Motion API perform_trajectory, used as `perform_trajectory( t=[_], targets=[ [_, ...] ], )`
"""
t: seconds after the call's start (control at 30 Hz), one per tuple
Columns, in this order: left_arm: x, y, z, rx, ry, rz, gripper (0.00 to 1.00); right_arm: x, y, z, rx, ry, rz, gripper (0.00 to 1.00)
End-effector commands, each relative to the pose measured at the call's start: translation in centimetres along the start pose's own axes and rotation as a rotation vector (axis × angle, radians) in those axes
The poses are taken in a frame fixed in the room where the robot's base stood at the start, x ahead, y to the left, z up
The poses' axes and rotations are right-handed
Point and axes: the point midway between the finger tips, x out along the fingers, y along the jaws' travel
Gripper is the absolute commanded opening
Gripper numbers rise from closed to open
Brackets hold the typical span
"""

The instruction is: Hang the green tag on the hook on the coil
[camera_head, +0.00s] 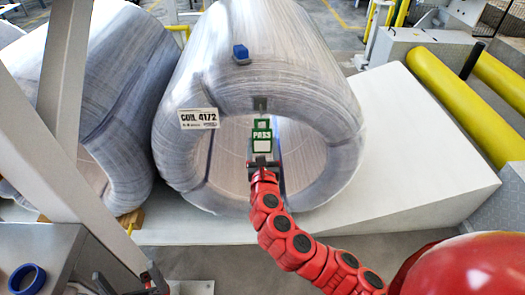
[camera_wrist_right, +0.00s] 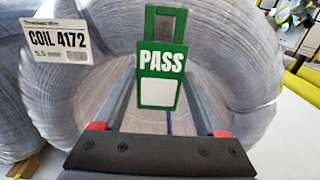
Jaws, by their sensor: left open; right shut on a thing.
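In the right wrist view the tag (camera_wrist_right: 161,92) stands between the two fingers (camera_wrist_right: 161,76). The grey hook (camera_head: 260,103) is on the coil's upper inner rim, just above the tag. In the wrist view a grey piece, seemingly the hook (camera_wrist_right: 168,24), shows through the tag's loop; I cannot tell whether they touch. My left gripper (camera_head: 132,282) is open and empty at the bottom left.
A white label reading "COIL 4172" (camera_head: 198,118) is on the coil's face. A blue block (camera_head: 241,54) sits on top of the coil. A second wrapped coil (camera_head: 115,100) stands at left. Yellow rollers (camera_head: 455,95) are at right. A blue ring (camera_head: 27,279) lies at bottom left.

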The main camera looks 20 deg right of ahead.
Motion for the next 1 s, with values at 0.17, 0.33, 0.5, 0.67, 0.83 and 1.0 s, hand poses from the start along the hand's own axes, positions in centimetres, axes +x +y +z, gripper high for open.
perform_trajectory(
  t=[0.17,0.33,0.5,0.67,0.83,1.0],
  targets=[
    [-0.5,0.0,0.1,0.000,0.000,0.000,1.00,1.2,0.0,-0.1,0.001,-0.002,0.000,0.12],
    [-0.6,0.0,0.1,0.000,0.000,0.000,1.00,2.0,0.0,-0.6,-0.004,0.001,0.001,0.12],
    [-0.6,0.0,0.1,0.000,0.000,0.000,1.00,2.5,0.1,-0.9,-0.002,0.001,0.003,0.12],
    [-0.5,0.0,0.1,0.000,0.000,0.000,1.00,2.7,0.1,-1.1,-0.002,0.000,0.002,0.12],
    [-0.5,0.0,0.1,0.000,0.000,0.000,1.00,2.7,0.1,-1.1,-0.001,0.000,0.002,0.12],
    [-0.5,0.0,0.1,0.000,0.000,0.000,1.00,2.7,0.1,-1.1,-0.001,0.000,0.002,0.12]
  ],
)
